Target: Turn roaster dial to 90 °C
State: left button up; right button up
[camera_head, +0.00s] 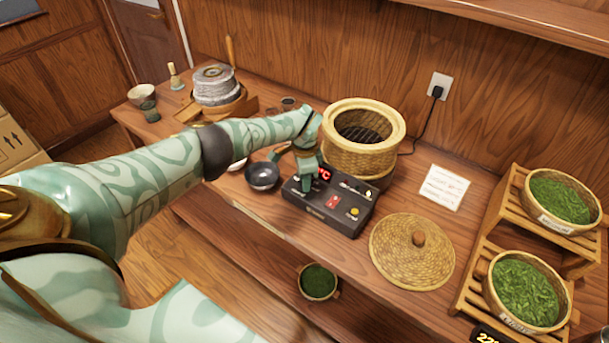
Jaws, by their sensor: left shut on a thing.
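The roaster is a round woven body (358,157) with an open top and a dark grate inside. A black control box (345,221) sits at its front left, with a red display (324,174), a red switch (333,202) and a yellow button (354,212). The display is partly covered and only its end, which looks like "°C", shows. My left gripper (305,184) points down at the left part of the box and is shut on the dial, which its fingers hide. My right gripper is not in view.
A woven lid (412,251) lies right of the control box. A dark bowl (262,176) stands close to its left. A white note (444,187) lies behind the lid. A wooden rack (474,284) with tea baskets stands at the right, and a stone mill (214,86) at the back left.

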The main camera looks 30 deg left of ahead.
pick_arm(q)
jog(key=shift+w+r, duration=0.1)
dwell(0.5)
jog(key=o, duration=1)
notch_tip(320, 180, up, 8)
jog(key=p, duration=0.3)
notch_tip(320, 180, up, 8)
jog(key=shift+r+p, duration=0.1)
jog(key=shift+p, duration=0.7)
